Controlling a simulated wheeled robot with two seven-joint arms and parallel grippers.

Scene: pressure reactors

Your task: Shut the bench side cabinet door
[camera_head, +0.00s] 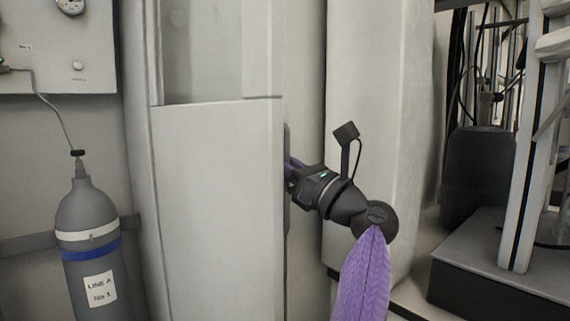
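A pale cabinet door panel (218,200) stands upright left of the middle, with a recessed or glazed upper part above it. A dark vertical handle (287,210) runs along its right edge. How far the door stands open is not clear. My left gripper is not in view.
A grey gas cylinder (88,240) labelled LINE A stands strapped at the left, below a gauge panel (58,48). A pale column (372,120) rises just behind my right wrist. At the right are a dark vessel (475,175) and a framed stand on a dark base (500,285).

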